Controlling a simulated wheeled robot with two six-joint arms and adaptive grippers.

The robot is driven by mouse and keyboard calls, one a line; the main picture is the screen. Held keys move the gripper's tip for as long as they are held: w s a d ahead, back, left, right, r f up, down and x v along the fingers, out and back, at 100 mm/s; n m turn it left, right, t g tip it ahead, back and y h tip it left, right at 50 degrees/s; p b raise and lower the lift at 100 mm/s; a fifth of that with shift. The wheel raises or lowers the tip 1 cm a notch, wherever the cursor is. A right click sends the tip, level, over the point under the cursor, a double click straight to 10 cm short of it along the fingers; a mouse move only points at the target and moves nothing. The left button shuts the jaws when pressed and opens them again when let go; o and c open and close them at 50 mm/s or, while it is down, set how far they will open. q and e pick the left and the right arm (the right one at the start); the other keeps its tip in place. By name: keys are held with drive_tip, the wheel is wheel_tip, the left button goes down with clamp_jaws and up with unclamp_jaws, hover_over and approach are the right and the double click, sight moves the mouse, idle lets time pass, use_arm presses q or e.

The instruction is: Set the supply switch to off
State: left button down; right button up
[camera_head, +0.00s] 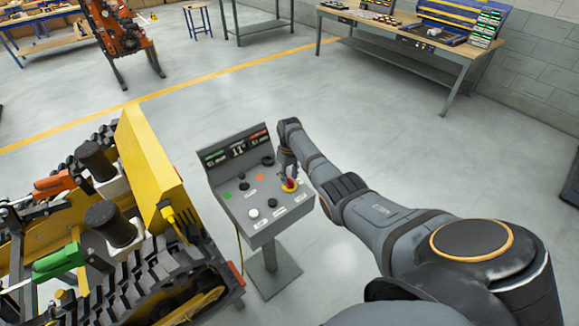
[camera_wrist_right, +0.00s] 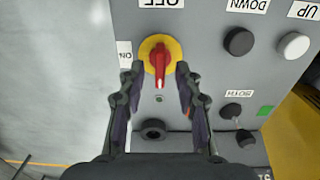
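The supply switch (camera_wrist_right: 159,55) is a red handle on a yellow disc on the grey control panel (camera_wrist_right: 210,75). In the right wrist view its handle runs up and down the picture. An upside-down OFF label (camera_wrist_right: 163,4) lies above it, and an ON label (camera_wrist_right: 124,54) lies to its left. My right gripper (camera_wrist_right: 158,73) is open over the panel, one finger on each side of the handle, with gaps visible. In the head view the right gripper (camera_head: 288,173) partly covers the switch (camera_head: 290,186). My left gripper is not in view.
A black DOWN button (camera_wrist_right: 239,41) and a white UP button (camera_wrist_right: 293,45) sit on the panel. The yellow tracked carrier (camera_head: 150,165) stands close left of the panel's pedestal (camera_head: 271,270). A workbench (camera_head: 405,38) stands at the back right. Open floor lies behind the panel.

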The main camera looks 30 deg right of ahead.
sight(290, 179)
wheel_tip(290, 179, up, 10)
drive_tip(key=shift+s+f, duration=0.1)
idle(0.5)
